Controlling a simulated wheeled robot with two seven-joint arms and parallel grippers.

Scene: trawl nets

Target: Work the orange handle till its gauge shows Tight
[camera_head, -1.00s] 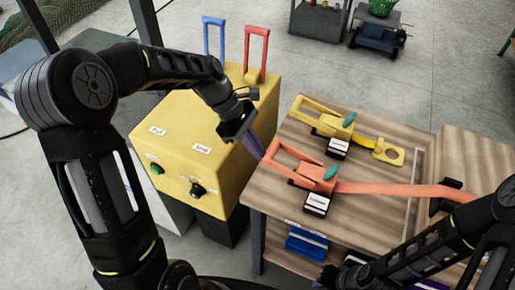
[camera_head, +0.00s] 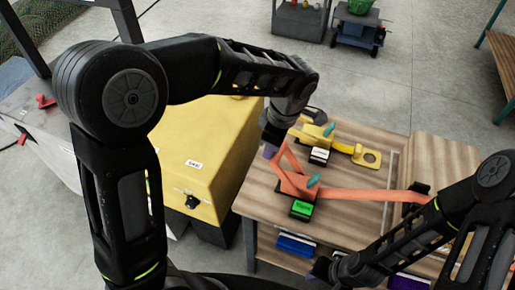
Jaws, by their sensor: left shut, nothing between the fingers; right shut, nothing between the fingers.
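The orange handle (camera_head: 280,161) stands raised from its orange ratchet (camera_head: 299,186) on the wooden table. Its gauge (camera_head: 301,209) is green with a short dark word, too small to read surely. An orange strap (camera_head: 365,195) runs right from the ratchet. My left gripper (camera_head: 269,151) is shut and empty, close by the handle's upper end; I cannot tell whether it touches. My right gripper (camera_head: 322,268) is shut and empty, low at the table's front side, away from the handle.
A yellow handle and ratchet (camera_head: 325,137) with a white gauge (camera_head: 319,156) sit just behind, partly hidden by my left arm. A yellow box (camera_head: 205,140) stands left of the table. Blue (camera_head: 296,245) and purple items lie on the shelf below.

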